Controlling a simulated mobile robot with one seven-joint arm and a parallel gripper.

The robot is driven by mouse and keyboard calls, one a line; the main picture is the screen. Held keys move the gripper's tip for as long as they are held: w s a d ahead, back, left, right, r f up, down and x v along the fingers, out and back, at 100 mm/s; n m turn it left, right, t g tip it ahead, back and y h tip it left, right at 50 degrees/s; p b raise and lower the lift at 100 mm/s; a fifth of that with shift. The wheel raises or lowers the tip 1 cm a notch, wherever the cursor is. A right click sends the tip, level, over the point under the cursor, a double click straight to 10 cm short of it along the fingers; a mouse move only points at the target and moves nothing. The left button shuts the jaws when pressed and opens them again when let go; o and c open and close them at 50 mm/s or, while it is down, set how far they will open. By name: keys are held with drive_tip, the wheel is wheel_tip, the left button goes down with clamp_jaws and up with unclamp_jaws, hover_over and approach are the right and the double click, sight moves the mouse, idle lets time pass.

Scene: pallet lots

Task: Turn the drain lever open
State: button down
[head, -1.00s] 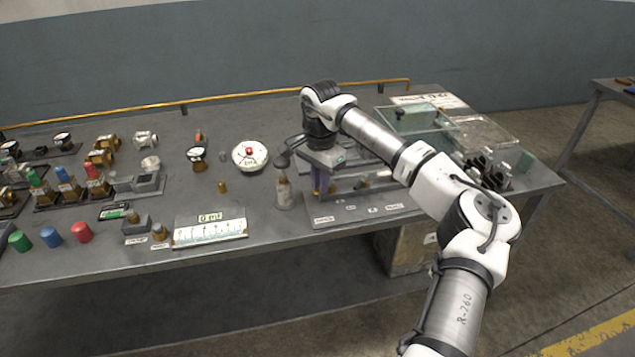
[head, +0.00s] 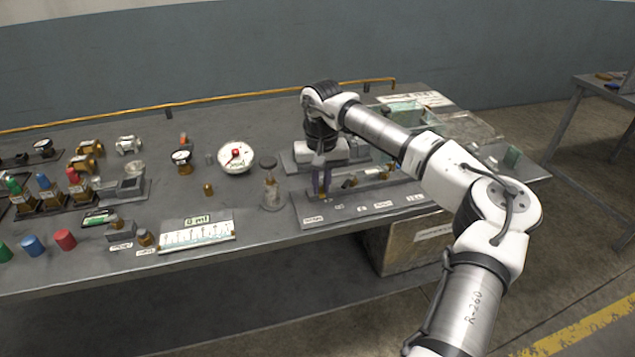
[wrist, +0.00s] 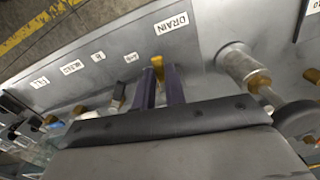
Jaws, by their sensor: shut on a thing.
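The drain lever (wrist: 157,66) is a small yellow-brass piece beside the white DRAIN label (wrist: 171,23) in the wrist view. My gripper (wrist: 160,82) has its two dark purple fingers on either side of the lever, shut on it. In the head view my gripper (head: 321,190) points down at the left end of a grey labelled panel (head: 350,213). The lever's lower part and base are mostly hidden by the fingers, so its exact angle is hard to tell.
More brass fittings sit along the panel to the right of my gripper. A yellow rail (head: 230,98) runs along the back edge.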

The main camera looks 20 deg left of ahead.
drive_tip(key=shift+w+d+n, duration=0.15)
drive_tip(key=shift+d+n, duration=0.1)
drive_tip(key=shift+n, duration=0.55)
drive_tip(key=c, duration=1.5)
unclamp_jaws()
drive_tip(key=shift+o, duration=0.2)
wheel_tip(320, 180, up, 14)
drive_tip(key=b, duration=0.1)
drive_tip(key=shift+b, duration=0.35)
drive_tip(key=shift+f, duration=0.1)
